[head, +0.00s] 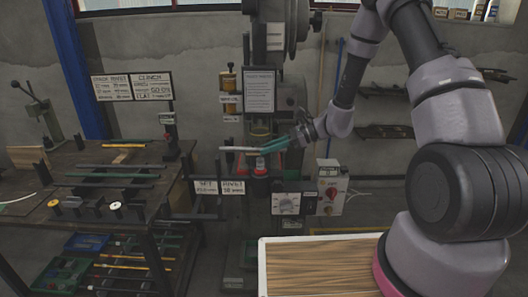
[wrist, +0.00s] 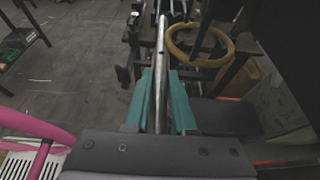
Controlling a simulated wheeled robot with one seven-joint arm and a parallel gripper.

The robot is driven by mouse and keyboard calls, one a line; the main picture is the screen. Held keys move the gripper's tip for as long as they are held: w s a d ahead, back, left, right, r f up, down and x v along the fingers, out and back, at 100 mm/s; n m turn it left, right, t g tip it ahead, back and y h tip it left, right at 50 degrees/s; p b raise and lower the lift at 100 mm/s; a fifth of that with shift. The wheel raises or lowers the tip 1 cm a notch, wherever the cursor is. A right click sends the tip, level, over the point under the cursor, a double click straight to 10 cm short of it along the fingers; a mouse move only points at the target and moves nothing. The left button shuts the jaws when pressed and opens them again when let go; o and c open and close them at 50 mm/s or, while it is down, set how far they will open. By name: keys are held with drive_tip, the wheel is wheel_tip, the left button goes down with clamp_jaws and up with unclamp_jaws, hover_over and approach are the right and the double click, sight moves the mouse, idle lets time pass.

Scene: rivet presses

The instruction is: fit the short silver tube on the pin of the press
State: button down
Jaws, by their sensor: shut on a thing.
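My gripper (head: 272,146) has teal fingers and is shut on a silver tube (head: 238,149). In the head view the tube lies about level and sticks out to the left of the fingers. In the wrist view the tube (wrist: 161,45) runs lengthwise between the fingers (wrist: 158,92) and out past their tips. The press (head: 262,205) stands in the middle of the head view, with a red part (head: 262,172) just below the fingers. A small grey post (head: 260,162), perhaps the pin, shows on the red part. Tube and post look apart, but I cannot tell the gap.
A yellow ring (wrist: 228,48) on the press is close to the tube's right in the wrist view. A workbench (head: 75,215) with rods and spools stands at the left. A control box (head: 332,188) is right of the press. A wood-topped tray (head: 263,270) is in front.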

drive_tip(key=shift+w+d, duration=0.6)
drive_tip(key=shift+w, duration=0.3)
drive_tip(key=shift+w+d, duration=0.6)
drive_tip(key=shift+w, duration=0.3)
drive_tip(key=shift+f, duration=1.9)
drive_tip(key=c, duration=0.7)
unclamp_jaws()
drive_tip(key=v, duration=1)
drive_tip(key=shift+d+r, duration=0.15)
drive_tip(key=shift+d, duration=0.2)
